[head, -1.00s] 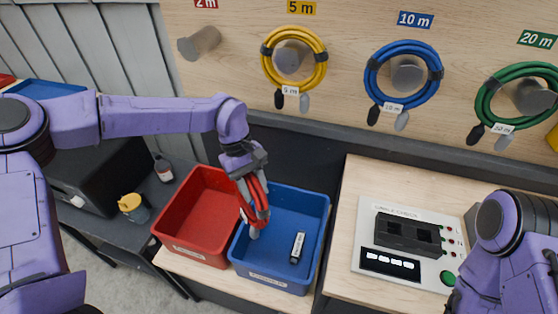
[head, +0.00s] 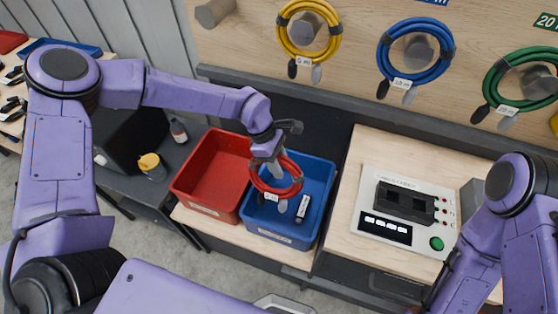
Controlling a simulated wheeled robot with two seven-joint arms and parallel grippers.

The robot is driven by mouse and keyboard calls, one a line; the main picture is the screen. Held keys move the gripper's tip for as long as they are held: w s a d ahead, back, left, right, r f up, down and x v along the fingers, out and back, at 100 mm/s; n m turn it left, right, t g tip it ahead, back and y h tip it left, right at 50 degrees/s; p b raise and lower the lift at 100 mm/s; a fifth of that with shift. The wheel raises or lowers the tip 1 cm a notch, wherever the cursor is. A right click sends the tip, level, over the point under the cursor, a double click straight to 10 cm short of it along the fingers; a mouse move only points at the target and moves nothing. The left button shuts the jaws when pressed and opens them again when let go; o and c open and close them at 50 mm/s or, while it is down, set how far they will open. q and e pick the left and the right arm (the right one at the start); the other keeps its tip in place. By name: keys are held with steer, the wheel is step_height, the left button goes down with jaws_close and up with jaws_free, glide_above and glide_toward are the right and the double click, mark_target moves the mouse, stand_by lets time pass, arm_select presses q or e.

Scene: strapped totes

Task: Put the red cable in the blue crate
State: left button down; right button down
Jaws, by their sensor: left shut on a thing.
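The red cable (head: 297,183) is a coiled loop with a white tag and grey plugs. My left gripper (head: 275,165) is shut on the coil and holds it over the left part of the blue crate (head: 319,211). The coil overlaps the crate's inside in the head view; whether its plugs touch the floor I cannot tell. A small dark and white item (head: 302,208) lies in the blue crate. My right arm is at the right, but its gripper is out of view.
A red crate (head: 193,205) stands directly left of the blue one. A tester panel (head: 405,211) lies on the bench at right. Yellow (head: 334,45), blue (head: 447,68) and green (head: 489,88) cables hang on pegs behind. A bottle (head: 179,131) and yellow-lidded jar (head: 152,166) stand left.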

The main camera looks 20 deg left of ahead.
arm_select(q)
step_height(320, 180, down, 11)
steer(key=b, duration=0.7)
steer(key=shift+f+b, duration=2.05)
steer(key=shift+f, duration=0.25)
stand_by(0.6)
steer(key=c, duration=0.6)
jaws_free()
steer(key=shift+s, duration=0.1)
steer(key=b+v, duration=0.1)
steer(key=v, duration=0.9)
steer(key=shift+r, duration=0.25)
